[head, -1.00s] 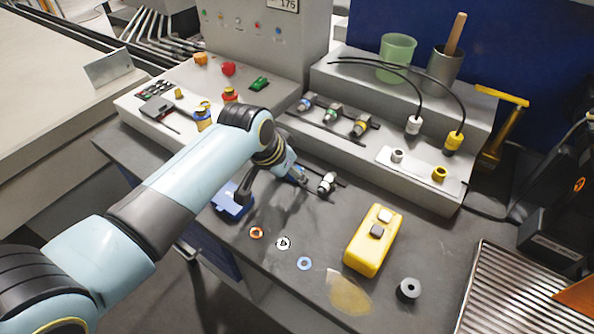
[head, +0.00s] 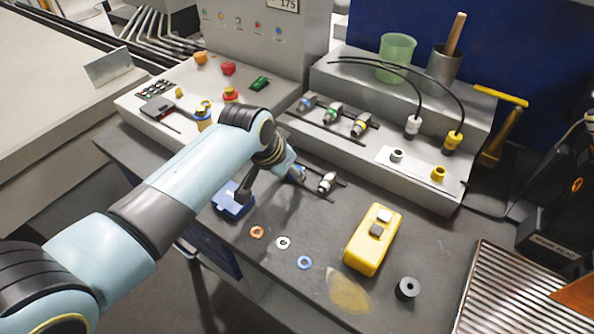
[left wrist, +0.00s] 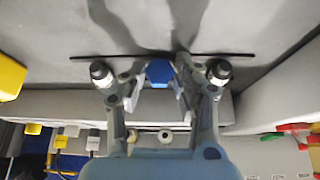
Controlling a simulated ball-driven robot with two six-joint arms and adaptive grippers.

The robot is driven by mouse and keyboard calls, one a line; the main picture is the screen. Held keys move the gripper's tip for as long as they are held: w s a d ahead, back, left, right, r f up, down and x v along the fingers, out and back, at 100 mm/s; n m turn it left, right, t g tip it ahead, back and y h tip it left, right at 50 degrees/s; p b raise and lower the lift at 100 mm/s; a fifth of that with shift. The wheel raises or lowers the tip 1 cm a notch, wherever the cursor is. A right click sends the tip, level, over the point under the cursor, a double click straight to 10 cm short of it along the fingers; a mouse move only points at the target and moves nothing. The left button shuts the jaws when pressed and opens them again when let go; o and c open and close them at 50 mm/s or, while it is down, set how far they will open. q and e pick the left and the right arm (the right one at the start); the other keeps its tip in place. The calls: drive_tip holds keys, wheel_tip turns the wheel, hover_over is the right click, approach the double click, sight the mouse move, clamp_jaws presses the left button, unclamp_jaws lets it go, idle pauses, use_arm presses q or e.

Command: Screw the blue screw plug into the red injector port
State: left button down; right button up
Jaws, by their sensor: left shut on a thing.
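The blue screw plug (left wrist: 160,71) is between the fingers of my left gripper (left wrist: 162,90), seen from above in the left wrist view. My left gripper (head: 300,175) is shut on it at the thin dark bar low on the bench front; only a bit of blue (head: 295,173) shows in the head view. A white and black fitting (head: 327,183) stands just right of the gripper. The wrist view shows one such fitting on each side, left (left wrist: 102,72) and right (left wrist: 218,72). I cannot make out the red injector port; the plug and fingers may hide it. My right gripper is not in view.
Fittings with blue (head: 307,102), green (head: 333,112) and yellow (head: 360,126) parts lie on the step above. A yellow box (head: 364,252), several coloured rings and a blue block (head: 232,206) rest on the dark bench top. The bench front between them is clear.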

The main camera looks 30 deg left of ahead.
use_arm(q)
drive_tip(key=shift+r, duration=0.1)
wheel_tip(320, 180, up, 4)
drive_tip(key=p, duration=0.5)
drive_tip(key=shift+r, duration=0.25)
wheel_tip(320, 180, up, 2)
drive_tip(key=shift+r+p, duration=0.15)
drive_tip(key=shift+p, duration=0.8)
